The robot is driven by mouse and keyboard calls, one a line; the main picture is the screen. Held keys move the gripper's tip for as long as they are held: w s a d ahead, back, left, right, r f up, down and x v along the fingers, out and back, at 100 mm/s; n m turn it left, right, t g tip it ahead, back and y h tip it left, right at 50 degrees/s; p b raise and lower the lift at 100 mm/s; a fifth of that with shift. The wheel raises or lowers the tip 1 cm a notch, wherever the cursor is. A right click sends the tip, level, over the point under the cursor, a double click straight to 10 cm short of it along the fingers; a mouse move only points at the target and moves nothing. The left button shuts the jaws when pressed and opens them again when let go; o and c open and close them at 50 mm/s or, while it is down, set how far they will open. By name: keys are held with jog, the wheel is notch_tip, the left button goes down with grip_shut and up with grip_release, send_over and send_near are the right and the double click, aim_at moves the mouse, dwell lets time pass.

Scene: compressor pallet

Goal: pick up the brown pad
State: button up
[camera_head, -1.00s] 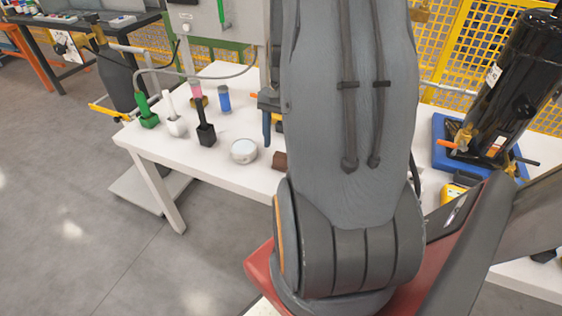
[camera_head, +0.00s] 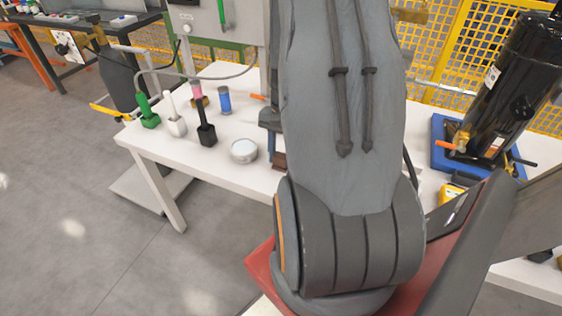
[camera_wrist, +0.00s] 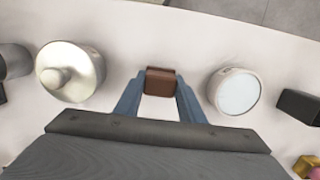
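The brown pad (camera_wrist: 160,82) is a small dark brown block on the white table. In the wrist view it lies between the two blue fingers of my gripper (camera_wrist: 160,88), close against both. I cannot tell whether the fingers press on it or leave a thin gap. In the head view the pad (camera_head: 279,161) shows beside one lowered finger of my gripper (camera_head: 271,150); my arm hides the other finger. The pad appears to rest on the tabletop.
On the white table (camera_head: 225,175), a round white-topped can (camera_head: 244,151) stands left of the pad. A black compressor (camera_head: 510,75) stands at right on a blue base (camera_head: 445,132).

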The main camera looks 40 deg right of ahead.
aim_at(281, 155)
jog(key=shift+c, duration=0.7)
notch_tip(281, 155, up, 10)
jog(key=shift+b, duration=0.4)
